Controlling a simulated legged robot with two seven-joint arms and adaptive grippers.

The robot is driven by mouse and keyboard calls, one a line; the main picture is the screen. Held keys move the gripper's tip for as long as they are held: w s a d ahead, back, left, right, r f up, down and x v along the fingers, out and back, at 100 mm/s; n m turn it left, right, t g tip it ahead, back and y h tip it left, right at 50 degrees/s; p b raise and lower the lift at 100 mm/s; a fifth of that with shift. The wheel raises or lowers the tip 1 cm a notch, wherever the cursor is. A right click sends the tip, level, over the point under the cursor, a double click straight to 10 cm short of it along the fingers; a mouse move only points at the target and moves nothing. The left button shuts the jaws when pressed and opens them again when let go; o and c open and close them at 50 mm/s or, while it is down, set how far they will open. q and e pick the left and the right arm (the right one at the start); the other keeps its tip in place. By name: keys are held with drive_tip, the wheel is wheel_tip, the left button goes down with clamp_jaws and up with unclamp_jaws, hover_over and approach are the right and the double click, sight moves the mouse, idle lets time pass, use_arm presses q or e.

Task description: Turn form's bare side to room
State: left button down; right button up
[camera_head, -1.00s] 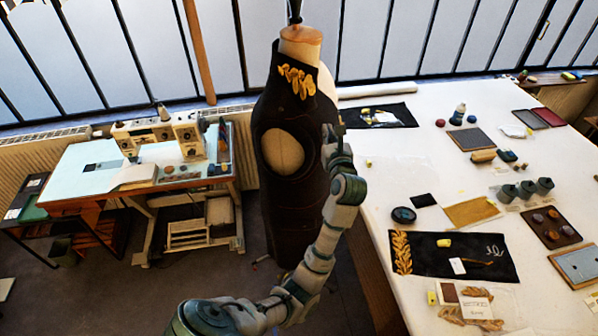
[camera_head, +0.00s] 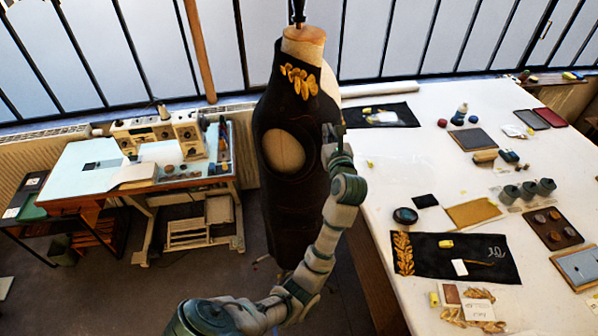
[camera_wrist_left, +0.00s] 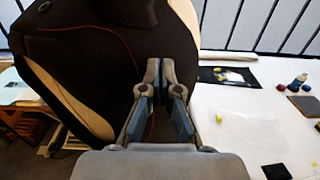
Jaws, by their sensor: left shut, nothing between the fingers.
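The dress form (camera_head: 305,45) stands upright left of the white table, wearing a black sleeveless garment (camera_head: 290,215). Gold leaf embroidery (camera_head: 298,80) sits near its neck, and a pale oval (camera_head: 283,150) shows at an armhole facing me. In the left wrist view the black garment (camera_wrist_left: 90,60) fills the left, with pale strips and a thin red line. My left gripper (camera_head: 328,135) is at the form's right edge, fingers shut and empty. In the left wrist view its fingertips (camera_wrist_left: 160,68) overlap the garment's edge; whether they touch is unclear. My right gripper is out of view.
The white table (camera_head: 390,165) at right holds black cloths (camera_head: 435,255), dark pots and small tools. A sewing machine (camera_head: 160,135) stands on a blue-topped table at left. Open floor (camera_head: 110,290) lies at front left; a barred window is behind.

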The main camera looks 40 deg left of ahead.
sight(304, 134)
use_arm(q)
drive_tip(key=shift+a, duration=0.1)
drive_tip(key=shift+s+a, duration=0.1)
drive_tip(key=shift+a, duration=0.05)
drive_tip(key=shift+s+a+m+t+h+p, duration=0.3)
drive_tip(key=shift+s+a+m+t+h, duration=0.5)
drive_tip(key=shift+s+a, duration=0.35)
drive_tip(key=shift+s+a+m+t+h+p, duration=0.3)
drive_tip(key=shift+s+a+m+t+h, duration=0.5)
drive_tip(key=shift+s, duration=0.45)
